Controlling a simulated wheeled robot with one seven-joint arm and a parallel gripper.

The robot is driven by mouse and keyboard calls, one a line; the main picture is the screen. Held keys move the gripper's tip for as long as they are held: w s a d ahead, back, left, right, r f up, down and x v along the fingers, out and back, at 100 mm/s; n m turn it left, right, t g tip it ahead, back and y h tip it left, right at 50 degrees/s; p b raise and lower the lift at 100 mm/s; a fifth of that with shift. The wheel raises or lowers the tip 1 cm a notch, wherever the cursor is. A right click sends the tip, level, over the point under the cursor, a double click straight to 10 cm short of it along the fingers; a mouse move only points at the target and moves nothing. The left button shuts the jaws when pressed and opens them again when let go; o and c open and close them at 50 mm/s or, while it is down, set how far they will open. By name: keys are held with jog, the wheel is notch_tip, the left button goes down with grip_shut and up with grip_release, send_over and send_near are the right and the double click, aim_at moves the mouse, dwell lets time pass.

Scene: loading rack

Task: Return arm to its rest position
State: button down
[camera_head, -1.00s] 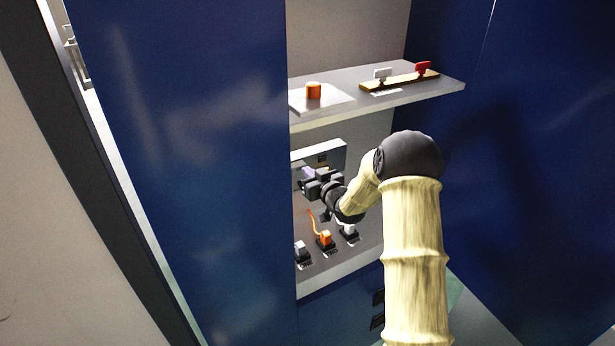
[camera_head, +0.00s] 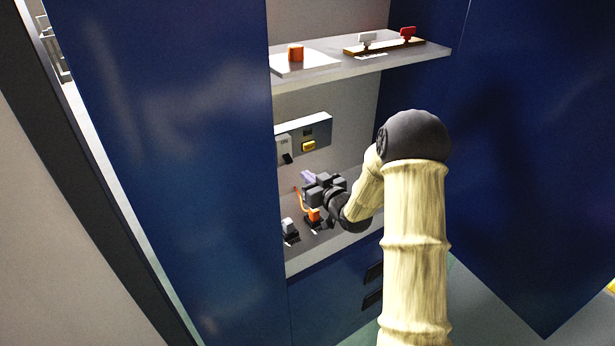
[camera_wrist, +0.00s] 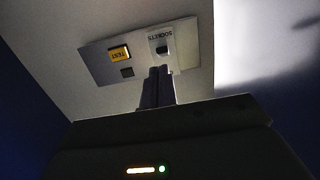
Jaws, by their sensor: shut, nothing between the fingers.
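My gripper (camera_head: 308,178) is inside the rack's lower bay, in front of the back panel and above the lower shelf. In the wrist view its two fingers (camera_wrist: 158,86) are together and hold nothing. They point toward the pale panel (camera_wrist: 97,62) with a yellow TEST button (camera_wrist: 119,53) and a SOCKETS switch (camera_wrist: 160,45). In the head view my arm comes in from the right and hides part of the lower shelf.
The lower shelf (camera_head: 352,234) holds an orange plug (camera_head: 313,215) with a cord and a grey plug (camera_head: 288,226). The upper shelf (camera_head: 390,62) holds an orange block (camera_head: 295,53) and a wooden rail (camera_head: 385,47) with white and red pieces. Blue walls (camera_head: 170,150) flank the bay.

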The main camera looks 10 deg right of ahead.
jog(key=s+m+g+h, duration=0.2)
jog(key=s+g, duration=0.4)
jog(key=s, duration=1)
jog(key=s+f+m+g+h, duration=0.1)
jog(key=s+g, duration=0.6)
jog(key=s, duration=0.9)
jog(key=m+h+b, duration=0.1)
jog(key=h, duration=0.1)
jog(key=shift+s+a+h, duration=0.2)
jog(key=shift+a+h, duration=0.15)
jog(key=shift+h, duration=0.05)
jog(key=shift+f, duration=0.1)
